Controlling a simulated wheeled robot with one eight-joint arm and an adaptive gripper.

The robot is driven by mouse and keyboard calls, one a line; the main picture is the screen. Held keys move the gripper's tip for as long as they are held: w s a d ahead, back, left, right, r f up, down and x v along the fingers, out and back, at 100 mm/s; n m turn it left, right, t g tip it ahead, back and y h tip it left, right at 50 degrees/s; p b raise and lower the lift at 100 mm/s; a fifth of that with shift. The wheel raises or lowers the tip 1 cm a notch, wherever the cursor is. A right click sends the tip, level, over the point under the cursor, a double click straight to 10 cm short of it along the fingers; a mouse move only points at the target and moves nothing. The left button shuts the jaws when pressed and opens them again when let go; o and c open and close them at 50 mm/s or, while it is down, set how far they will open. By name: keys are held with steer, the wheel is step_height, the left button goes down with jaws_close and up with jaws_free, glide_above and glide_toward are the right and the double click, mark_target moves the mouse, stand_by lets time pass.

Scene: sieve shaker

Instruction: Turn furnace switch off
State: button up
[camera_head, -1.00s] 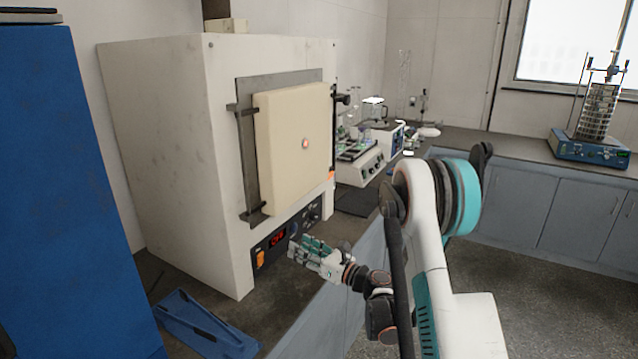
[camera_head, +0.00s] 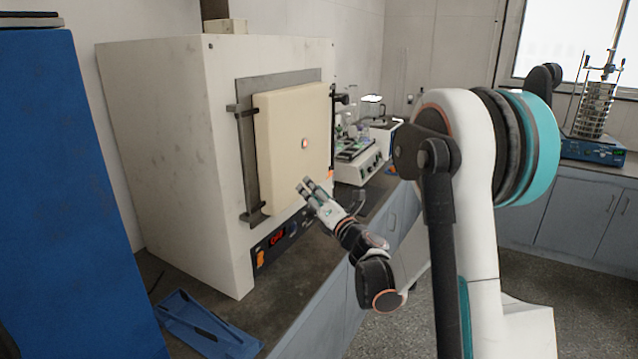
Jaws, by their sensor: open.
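The furnace (camera_head: 165,120) is a large white box on the left counter, with its cream door (camera_head: 285,150) closed. Its dark control panel (camera_head: 275,242) sits below the door and has a lit red display (camera_head: 277,238). An orange switch (camera_head: 260,258) is at the panel's left end; its on or off position is too small to tell. My gripper (camera_head: 308,188) is open and empty in front of the door's lower right part, above and to the right of the switch. My gripper and wrist hide the panel's right part.
A blue tray-like object (camera_head: 205,325) lies on the counter below the furnace. A tall blue cabinet (camera_head: 70,200) stands at the left. Lab devices and glassware stand behind the furnace. A sieve shaker (camera_head: 595,120) stands on the far right counter.

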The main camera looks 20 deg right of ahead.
steer(key=shift+s+d+r+m+h, duration=0.2)
steer(key=shift+r+m+h, duration=0.15)
steer(key=shift+r+m, duration=0.2)
steer(key=shift+s+d+r+m+h, duration=0.1)
steer(key=shift+s+r+m+h, duration=0.05)
steer(key=shift+r+m+h, duration=0.35)
steer(key=shift+s+d+r+m+h, duration=0.15)
steer(key=shift+s+r+m+h, duration=0.1)
steer(key=shift+r+m, duration=0.35)
steer(key=s+r+m+g+h+p, duration=0.1)
steer(key=s+r+m+g+h, duration=0.25)
steer(key=s+m, duration=0.4)
steer(key=s+r+m+g+h+p, duration=0.2)
steer(key=s+r+m, duration=0.2)
steer(key=s+m, duration=0.35)
steer(key=s+a+f+m+g+y+b, duration=0.1)
steer(key=s+a+f+m+g+y, duration=0.1)
steer(key=s+a+f+m, duration=0.3)
steer(key=s+a+f+m+g+y+b, duration=0.1)
steer(key=s+a+f+m+g+y, duration=0.2)
steer(key=s+f, duration=0.8)
steer(key=s+a+m+g, duration=0.2)
steer(key=s+a, duration=0.2)
steer(key=s, duration=0.2)
steer(key=shift+s+a+b, duration=0.15)
steer(key=shift+s+b, duration=0.25)
steer(key=shift+r, duration=0.1)
